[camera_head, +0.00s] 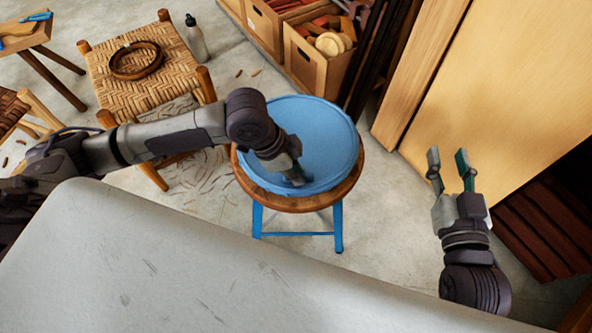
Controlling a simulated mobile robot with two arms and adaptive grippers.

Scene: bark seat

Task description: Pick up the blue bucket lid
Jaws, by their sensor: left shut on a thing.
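The blue bucket lid (325,132) is a round, shallow disc with a raised rim. It lies on a stool (270,204) with a round wooden seat and blue metal legs. My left gripper (296,179) reaches in from the left and is shut on the lid at its near side. The fingertips are mostly hidden by the gripper's own body. I cannot tell whether the lid is lifted off the seat. My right gripper (452,172) is open and empty, pointing up, to the right of the stool.
A grey worktop (180,270) fills the foreground. A woven stool (125,90) with a dark ring stands left, a bottle (196,40) behind it. Wooden crates (305,62) stand at the back, large wooden panels (490,90) at right. Shavings litter the floor.

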